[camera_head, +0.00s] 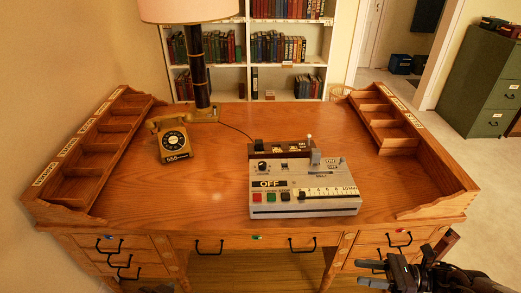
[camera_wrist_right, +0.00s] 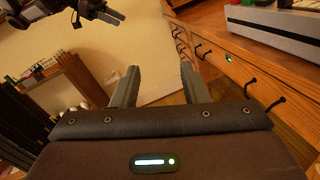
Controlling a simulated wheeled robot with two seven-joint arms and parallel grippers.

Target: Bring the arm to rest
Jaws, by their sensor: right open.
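My right gripper (camera_head: 370,274) is at the bottom right of the head view, in front of the desk's right-hand drawers. In the right wrist view its two fingers (camera_wrist_right: 159,82) stand apart with nothing between them. Part of my other arm with what looks like its gripper (camera_wrist_right: 108,14) shows at the top left of the wrist view; its jaw state is unclear. The wooden desk (camera_head: 215,180) carries a grey control box (camera_head: 305,190) with an OFF label, colored buttons, a slider and a lever. The box is well apart from the right gripper.
A yellow telephone (camera_head: 171,140) and a lamp (camera_head: 197,70) stand on the desk, with wooden pigeonhole racks at the left (camera_head: 90,155) and right (camera_head: 385,125). A green filing cabinet (camera_head: 480,85) stands behind right. Drawer handles (camera_head: 399,240) stick out near the right gripper. Open floor lies right of the desk.

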